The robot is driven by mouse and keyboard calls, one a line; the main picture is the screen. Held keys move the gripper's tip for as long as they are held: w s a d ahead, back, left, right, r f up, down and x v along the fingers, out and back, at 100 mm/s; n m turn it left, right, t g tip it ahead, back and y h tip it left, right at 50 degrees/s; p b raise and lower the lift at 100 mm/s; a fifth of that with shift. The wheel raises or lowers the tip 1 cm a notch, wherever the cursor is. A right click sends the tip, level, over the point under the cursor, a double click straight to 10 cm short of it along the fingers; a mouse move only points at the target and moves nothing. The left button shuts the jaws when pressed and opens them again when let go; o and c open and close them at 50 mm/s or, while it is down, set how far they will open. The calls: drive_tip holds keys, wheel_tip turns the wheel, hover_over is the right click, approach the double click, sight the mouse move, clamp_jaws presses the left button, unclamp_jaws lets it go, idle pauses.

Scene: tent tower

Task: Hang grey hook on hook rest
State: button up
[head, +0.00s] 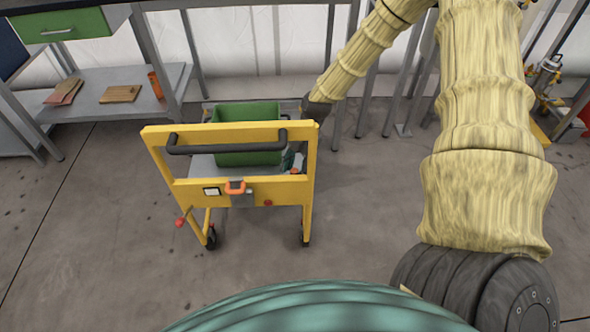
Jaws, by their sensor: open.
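My arm reaches in from the right and slants down to the left, ending in a dark wrist behind the upper right corner of a yellow cart (243,194). My gripper's fingers are hidden there, and I cannot see what is between or near them. I cannot make out a grey hook or a hook rest for certain. An orange hook-shaped piece (235,187) sits on the cart's front panel, beside a grey plate.
The cart has a dark push handle (226,143) and carries a green bin (248,113). A workbench shelf (85,108) stands at left. The floor (110,250) around the cart is clear.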

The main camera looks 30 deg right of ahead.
drive_tip(key=v, duration=1.2)
idle(0.5)
